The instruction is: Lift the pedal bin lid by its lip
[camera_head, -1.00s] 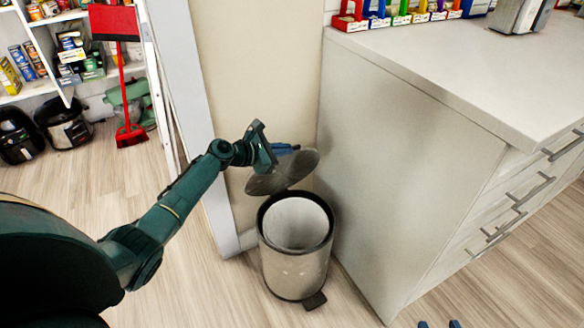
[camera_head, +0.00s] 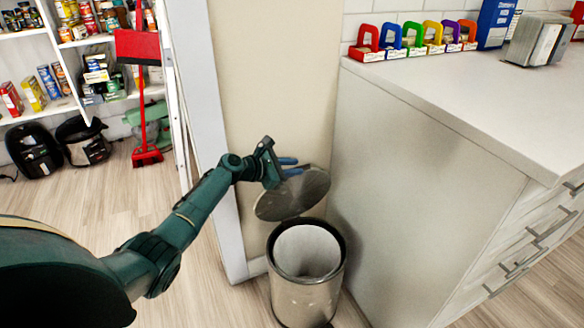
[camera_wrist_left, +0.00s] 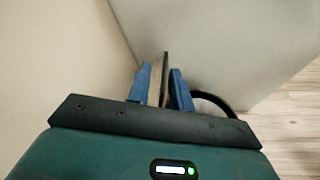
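The pedal bin (camera_head: 307,290) is a metal cylinder on the floor between a wall and the cabinet. Its pale inside shows. Its round grey lid (camera_head: 293,197) is raised and tilted above the back of the rim. My left gripper (camera_head: 291,166) is at the upper edge of the lid, its two blue fingers visibly spread. In the left wrist view the lid (camera_wrist_left: 157,78) stands edge-on between the fingers (camera_wrist_left: 160,88); whether either finger touches it is hard to tell. A dark curved rim (camera_wrist_left: 212,100) shows at right. My right gripper is not seen.
A white cabinet (camera_head: 420,190) with drawers stands close on the bin's right. A wall (camera_head: 275,80) and white post (camera_head: 210,130) are behind and left. A red broom (camera_head: 144,110) and stocked shelves are at upper left.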

